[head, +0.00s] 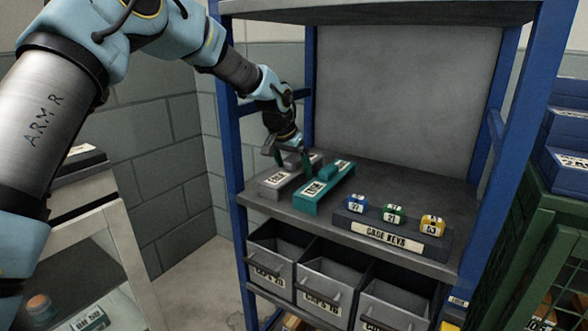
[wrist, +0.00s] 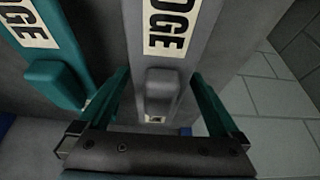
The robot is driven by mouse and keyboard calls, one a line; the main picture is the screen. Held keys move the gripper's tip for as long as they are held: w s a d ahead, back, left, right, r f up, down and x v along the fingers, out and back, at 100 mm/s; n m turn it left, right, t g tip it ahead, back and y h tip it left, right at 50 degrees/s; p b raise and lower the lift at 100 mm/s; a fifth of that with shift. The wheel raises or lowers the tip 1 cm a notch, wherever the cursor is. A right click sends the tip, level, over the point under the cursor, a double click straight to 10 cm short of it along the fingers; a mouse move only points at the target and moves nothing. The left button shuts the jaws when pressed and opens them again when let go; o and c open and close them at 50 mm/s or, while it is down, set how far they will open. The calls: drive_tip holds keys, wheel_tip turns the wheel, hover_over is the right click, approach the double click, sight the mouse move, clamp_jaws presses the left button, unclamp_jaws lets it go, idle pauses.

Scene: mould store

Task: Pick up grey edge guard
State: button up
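The grey edge guard (head: 272,187) lies on the shelf at its left end, a long bar with a raised block and a white label. In the wrist view the grey edge guard (wrist: 200,40) runs up the middle, its raised block (wrist: 160,90) facing me. My gripper (head: 293,164) is over it, pointing down. In the wrist view my gripper (wrist: 159,78) is open, with one teal finger on each side of the block and a gap showing on both sides. Whether the fingertips reach down beside the block is hard to tell.
A teal edge guard (head: 327,190) lies close to the right of the grey one; it also shows in the wrist view (wrist: 55,80). A blue post (head: 229,130) rises at left.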

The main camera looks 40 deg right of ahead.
drive_tip(key=c, duration=1)
drive_tip(key=shift+c, duration=0.4)
drive_tip(key=shift+r, duration=0.15)
